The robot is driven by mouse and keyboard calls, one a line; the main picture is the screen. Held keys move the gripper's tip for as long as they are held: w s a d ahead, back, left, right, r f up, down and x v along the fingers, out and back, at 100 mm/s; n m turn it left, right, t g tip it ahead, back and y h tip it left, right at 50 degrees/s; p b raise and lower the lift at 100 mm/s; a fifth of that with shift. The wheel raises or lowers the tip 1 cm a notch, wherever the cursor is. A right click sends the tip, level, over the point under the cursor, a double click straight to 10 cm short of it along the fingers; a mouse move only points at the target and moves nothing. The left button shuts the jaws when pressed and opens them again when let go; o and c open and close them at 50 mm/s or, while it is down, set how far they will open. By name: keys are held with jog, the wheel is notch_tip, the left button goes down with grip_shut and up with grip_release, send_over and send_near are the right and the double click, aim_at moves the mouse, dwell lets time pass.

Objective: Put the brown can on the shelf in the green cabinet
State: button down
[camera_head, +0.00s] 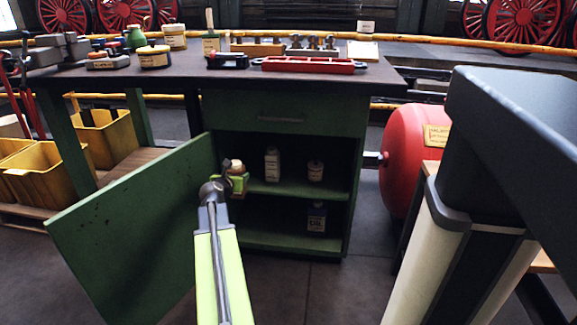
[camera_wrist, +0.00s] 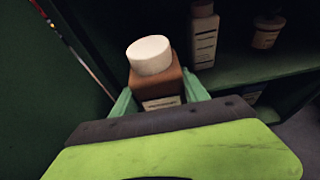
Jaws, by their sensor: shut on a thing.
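The brown can (camera_wrist: 158,84) has a white cap and a pale label. My gripper (camera_wrist: 158,100) is shut on it, with a green finger on each side, and holds it roughly upright. In the head view the can (camera_head: 236,167) and my gripper (camera_head: 237,183) are at the left side of the opening of the green cabinet (camera_head: 285,115). The cabinet door (camera_head: 140,235) stands open to the left. The shelf (camera_head: 292,188) is just right of the can; I cannot tell whether the can is over it or touching it. The can's base is hidden by my gripper.
A white bottle (camera_head: 272,165) and a small jar (camera_head: 315,171) stand on the shelf, with clear board between them. A blue-labelled container (camera_head: 316,217) stands below. A red tank (camera_head: 402,160) is right of the cabinet. Tools and jars cover the bench top (camera_head: 200,80).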

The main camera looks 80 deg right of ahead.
jog(key=shift+w+d, duration=0.1)
jog(key=shift+d, duration=0.25)
jog(key=d, duration=1.3)
jog(key=shift+w+d, duration=0.25)
jog(key=shift+w, duration=0.1)
jog(key=b+x, duration=0.1)
jog(key=x, duration=0.3)
jog(key=shift+f+b, duration=0.25)
jog(key=shift+b, duration=0.1)
jog(key=shift+r, duration=0.2)
jog(key=shift+f, duration=0.2)
jog(key=c, duration=0.6)
grip_release()
jog(key=shift+r, duration=0.1)
